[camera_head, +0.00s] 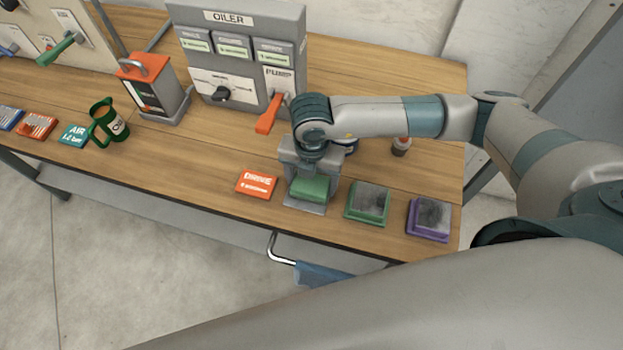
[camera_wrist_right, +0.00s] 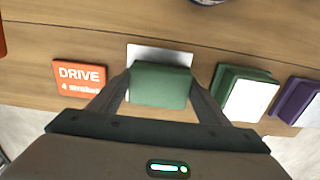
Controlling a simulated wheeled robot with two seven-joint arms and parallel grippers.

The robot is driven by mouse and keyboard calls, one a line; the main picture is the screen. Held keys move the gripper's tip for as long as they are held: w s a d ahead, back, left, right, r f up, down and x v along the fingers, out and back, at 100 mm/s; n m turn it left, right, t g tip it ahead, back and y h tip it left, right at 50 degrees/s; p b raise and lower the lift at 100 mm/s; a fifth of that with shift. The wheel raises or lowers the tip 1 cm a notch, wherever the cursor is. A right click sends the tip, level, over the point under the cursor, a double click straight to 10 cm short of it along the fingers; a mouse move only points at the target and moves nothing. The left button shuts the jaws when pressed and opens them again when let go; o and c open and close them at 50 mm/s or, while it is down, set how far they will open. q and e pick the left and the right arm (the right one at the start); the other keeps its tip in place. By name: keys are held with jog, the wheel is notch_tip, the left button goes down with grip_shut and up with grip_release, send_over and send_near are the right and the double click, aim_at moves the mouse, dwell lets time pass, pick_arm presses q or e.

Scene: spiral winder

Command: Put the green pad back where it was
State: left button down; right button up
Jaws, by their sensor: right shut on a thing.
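My right gripper (camera_head: 311,172) is shut on a plain green pad (camera_head: 310,188). In the right wrist view, the pad (camera_wrist_right: 160,86) sits between the two fingers of the gripper (camera_wrist_right: 160,92). The pad is over a pale grey plate (camera_head: 303,208) near the table's front edge, and the plate also shows behind it in the wrist view (camera_wrist_right: 160,54). I cannot tell whether the pad touches the plate. My left gripper is not in view.
To the right are a green block (camera_head: 368,204) and a purple block (camera_head: 428,219), both with grey tops. An orange DRIVE card (camera_head: 257,185) lies to the left. The oiler panel (camera_head: 236,60) with an orange lever (camera_head: 271,115) stands behind.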

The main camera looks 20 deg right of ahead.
aim_at(311, 181)
jog(key=o, duration=1)
jog(key=shift+f, duration=0.1)
jog(key=shift+r, duration=0.35)
jog(key=shift+r+b, duration=1.9)
jog(key=shift+r, duration=3.9)
